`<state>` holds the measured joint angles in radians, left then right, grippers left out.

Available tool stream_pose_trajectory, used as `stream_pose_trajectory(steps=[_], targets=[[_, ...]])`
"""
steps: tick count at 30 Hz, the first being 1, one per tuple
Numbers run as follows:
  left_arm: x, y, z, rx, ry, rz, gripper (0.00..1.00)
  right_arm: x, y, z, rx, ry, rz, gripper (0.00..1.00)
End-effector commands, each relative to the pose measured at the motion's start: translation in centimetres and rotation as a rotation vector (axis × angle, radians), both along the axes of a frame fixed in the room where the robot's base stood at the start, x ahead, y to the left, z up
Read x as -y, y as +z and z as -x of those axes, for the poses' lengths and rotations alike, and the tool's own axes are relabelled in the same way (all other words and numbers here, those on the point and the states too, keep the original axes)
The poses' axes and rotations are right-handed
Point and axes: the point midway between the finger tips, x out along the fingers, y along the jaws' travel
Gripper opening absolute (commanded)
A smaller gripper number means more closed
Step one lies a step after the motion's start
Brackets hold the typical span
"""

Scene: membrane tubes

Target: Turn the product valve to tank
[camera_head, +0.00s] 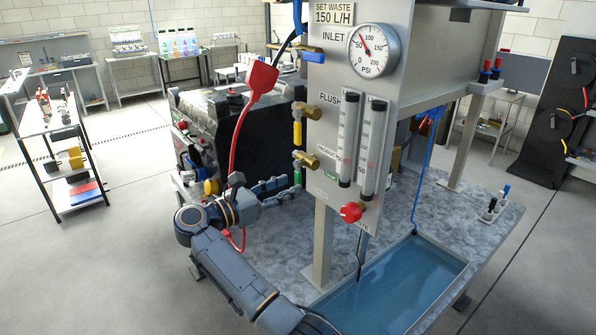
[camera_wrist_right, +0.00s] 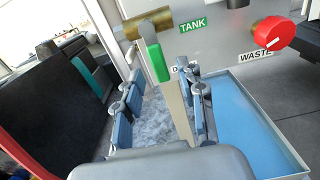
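The product valve is a brass body (camera_head: 305,160) on the panel with a green handle (camera_head: 298,176) hanging straight down. In the right wrist view the brass body (camera_wrist_right: 148,25) and green handle (camera_wrist_right: 157,62) show, with the handle beyond and between my finger lines. A green TANK label (camera_wrist_right: 193,25) is beside the valve, and a label starting with D (camera_wrist_right: 180,69) is lower, partly hidden. My right gripper (camera_head: 284,186) is open and empty beside the handle; its open fingers (camera_wrist_right: 158,95) show in the wrist view. I cannot tell whether they touch the handle. My left gripper is not in view.
Above are a yellow-handled flush valve (camera_head: 298,130) and a blue-handled inlet valve (camera_head: 310,54). A red waste knob (camera_head: 351,212) is to the right, above the blue water tray (camera_head: 447,291).

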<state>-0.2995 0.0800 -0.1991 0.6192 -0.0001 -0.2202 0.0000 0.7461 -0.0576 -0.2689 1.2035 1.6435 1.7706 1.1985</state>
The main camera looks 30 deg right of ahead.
Motion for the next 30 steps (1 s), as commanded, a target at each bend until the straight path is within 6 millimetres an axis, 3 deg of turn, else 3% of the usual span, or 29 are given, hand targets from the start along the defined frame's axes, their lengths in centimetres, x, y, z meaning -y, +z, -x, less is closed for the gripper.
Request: stream_pose_trajectory(steps=[3, 9, 19, 25, 30], targets=[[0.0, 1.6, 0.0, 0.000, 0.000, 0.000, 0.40, 2.1, 0.4, -0.1, -0.003, 0.000, 0.003, 0.40], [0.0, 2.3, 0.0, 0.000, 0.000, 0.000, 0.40, 4.0, 0.1, -0.3, -0.002, 0.000, 0.001, 0.40], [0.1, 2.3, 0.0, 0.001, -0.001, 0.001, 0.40, 4.3, -0.1, -0.4, -0.001, 0.001, 0.000, 0.40], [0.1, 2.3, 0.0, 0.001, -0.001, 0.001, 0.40, 4.3, -0.1, -0.4, -0.002, 0.001, 0.000, 0.01], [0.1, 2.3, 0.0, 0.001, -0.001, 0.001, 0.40, 4.2, -0.1, -0.4, -0.001, 0.002, 0.000, 0.00]])
